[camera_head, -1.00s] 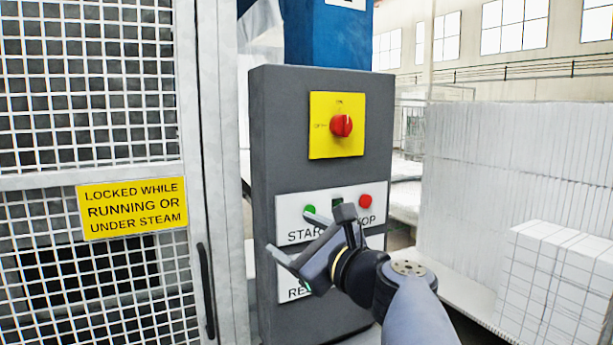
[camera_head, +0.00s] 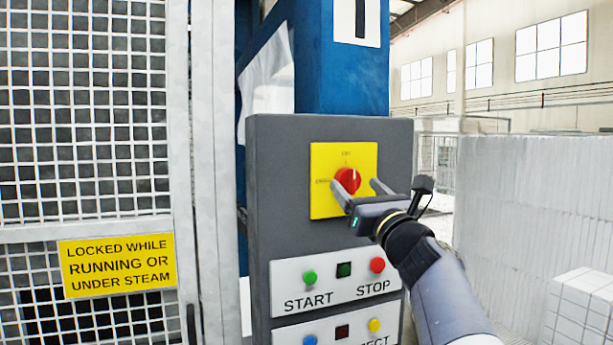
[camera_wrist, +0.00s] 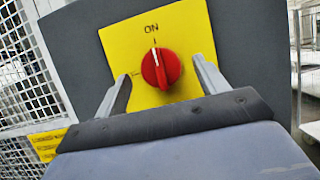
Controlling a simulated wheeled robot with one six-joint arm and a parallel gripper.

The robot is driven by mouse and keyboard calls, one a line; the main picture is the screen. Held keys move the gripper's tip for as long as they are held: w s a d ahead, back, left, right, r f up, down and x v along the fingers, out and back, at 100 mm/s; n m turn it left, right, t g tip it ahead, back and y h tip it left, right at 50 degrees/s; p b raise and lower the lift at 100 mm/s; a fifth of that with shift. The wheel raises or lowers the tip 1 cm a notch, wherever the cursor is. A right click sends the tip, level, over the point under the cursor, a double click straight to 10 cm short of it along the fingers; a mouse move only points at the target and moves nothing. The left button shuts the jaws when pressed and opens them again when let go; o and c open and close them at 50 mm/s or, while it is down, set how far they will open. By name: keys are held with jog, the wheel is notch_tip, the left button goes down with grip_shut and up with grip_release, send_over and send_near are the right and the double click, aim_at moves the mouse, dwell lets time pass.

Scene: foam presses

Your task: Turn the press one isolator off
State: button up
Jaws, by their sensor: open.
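The press one isolator is a red rotary knob (camera_head: 347,181) on a yellow plate (camera_head: 325,205), on the upper part of a grey control box. In the wrist view the red knob (camera_wrist: 161,68) has its pointer mark up toward the word ON on the yellow plate (camera_wrist: 115,45). My gripper (camera_head: 358,186) is open in front of the plate. In the wrist view its two fingers (camera_wrist: 160,80) stand on either side of the knob, apart from it. I cannot tell how far the fingertips are from the plate.
Below the plate are the green START button (camera_head: 310,277) and the red STOP button (camera_head: 377,265), with more buttons lower down. A mesh guard (camera_head: 85,130) with a yellow sign (camera_head: 117,265) stands left. White foam blocks (camera_head: 530,200) stand right. A blue column (camera_head: 340,75) rises behind the box.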

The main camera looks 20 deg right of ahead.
jog(key=shift+x, duration=1.1)
jog(key=c, duration=1)
